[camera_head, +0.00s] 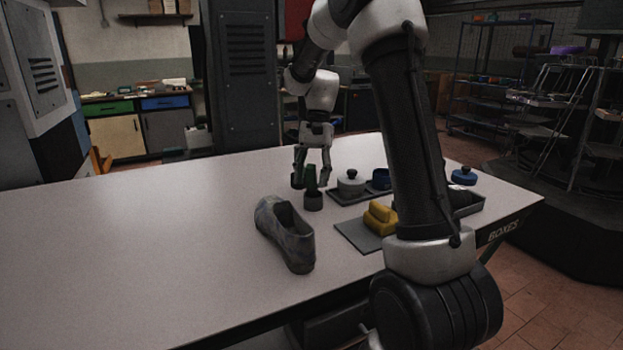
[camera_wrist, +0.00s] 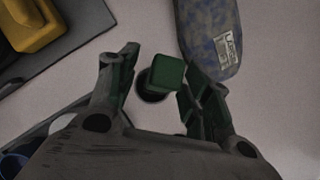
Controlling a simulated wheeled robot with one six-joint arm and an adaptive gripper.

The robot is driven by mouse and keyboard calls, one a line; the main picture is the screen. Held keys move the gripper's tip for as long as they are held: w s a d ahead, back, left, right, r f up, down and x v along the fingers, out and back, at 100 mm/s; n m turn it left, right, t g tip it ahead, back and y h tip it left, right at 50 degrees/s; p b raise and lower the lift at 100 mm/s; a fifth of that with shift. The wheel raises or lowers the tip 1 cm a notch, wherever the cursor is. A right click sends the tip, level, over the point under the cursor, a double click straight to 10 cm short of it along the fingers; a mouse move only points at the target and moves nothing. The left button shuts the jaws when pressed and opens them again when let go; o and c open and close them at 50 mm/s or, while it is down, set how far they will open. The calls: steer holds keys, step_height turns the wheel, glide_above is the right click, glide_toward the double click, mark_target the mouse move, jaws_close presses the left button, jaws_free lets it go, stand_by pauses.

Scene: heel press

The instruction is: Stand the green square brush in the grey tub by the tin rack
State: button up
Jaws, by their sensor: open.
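The green square brush (camera_head: 310,175) stands in the small dark grey tub (camera_head: 313,201), its green top above the rim. In the wrist view the brush's square end (camera_wrist: 166,73) covers part of the tub (camera_wrist: 148,90), and the brush looks a little off upright. My gripper (camera_head: 311,182) points down over the tub, its fingers open on either side of the brush. The wrist view shows a gap between the brush and the left finger; the right finger is close to it, and I cannot tell if they touch. The tin rack (camera_head: 345,199) is just right of the tub.
A yellow brush (camera_head: 380,219) lies on a grey mat (camera_head: 352,235). A blue-grey shoe (camera_head: 285,236) is in front of the tub. The table's left side (camera_head: 130,250) is clear.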

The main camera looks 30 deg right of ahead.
steer(key=v, duration=1.1)
steer(key=shift+r, duration=0.25)
stand_by(0.3)
